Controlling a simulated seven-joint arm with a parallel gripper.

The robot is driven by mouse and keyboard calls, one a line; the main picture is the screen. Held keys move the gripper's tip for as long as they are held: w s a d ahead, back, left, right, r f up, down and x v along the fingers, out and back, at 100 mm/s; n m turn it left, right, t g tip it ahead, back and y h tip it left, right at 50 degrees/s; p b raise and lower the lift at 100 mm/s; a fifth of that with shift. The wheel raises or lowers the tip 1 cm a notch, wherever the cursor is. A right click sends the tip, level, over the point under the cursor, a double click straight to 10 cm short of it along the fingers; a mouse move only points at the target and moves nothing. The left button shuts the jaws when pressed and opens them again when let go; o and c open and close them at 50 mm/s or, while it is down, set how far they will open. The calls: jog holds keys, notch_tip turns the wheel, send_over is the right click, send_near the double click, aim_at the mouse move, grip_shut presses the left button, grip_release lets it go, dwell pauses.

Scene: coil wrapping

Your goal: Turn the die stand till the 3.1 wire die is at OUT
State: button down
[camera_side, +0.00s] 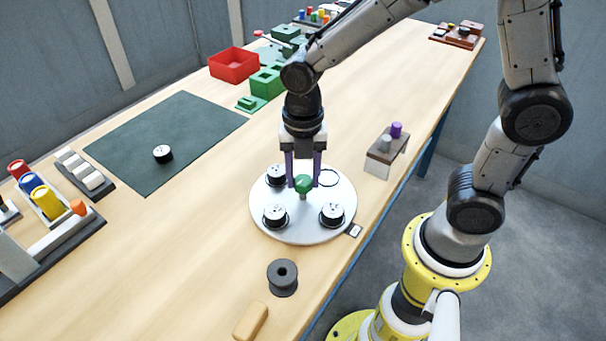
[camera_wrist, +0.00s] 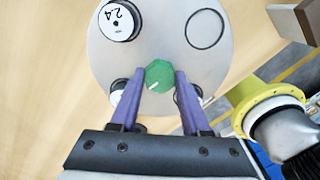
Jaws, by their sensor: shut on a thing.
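The die stand (camera_side: 303,234) is a round pale disc on the table, with a green knob (camera_side: 303,184) at its centre. My gripper (camera_side: 303,181) points down with its purple fingers on both sides of the knob, shut on it; the wrist view shows the knob (camera_wrist: 158,76) between the fingertips. Three black dies with white tops sit on the disc: at back left (camera_side: 277,174), front left (camera_side: 275,215) and front right (camera_side: 332,214). An empty ring (camera_wrist: 205,28) marks the other place. One die reads 2.4 (camera_wrist: 118,19); the other labels are unreadable, two partly hidden by my fingers.
A small plate (camera_side: 354,230) lies by the disc's right edge; its writing is unreadable. Another die (camera_side: 163,153) lies on the dark green mat (camera_side: 200,120).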

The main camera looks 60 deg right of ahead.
aim_at(303, 180)
jog(key=shift+r+n, duration=0.1)
jog(key=shift+n, duration=0.6)
jog(key=shift+c, duration=1.8)
grip_release()
notch_tip(303, 180, up, 14)
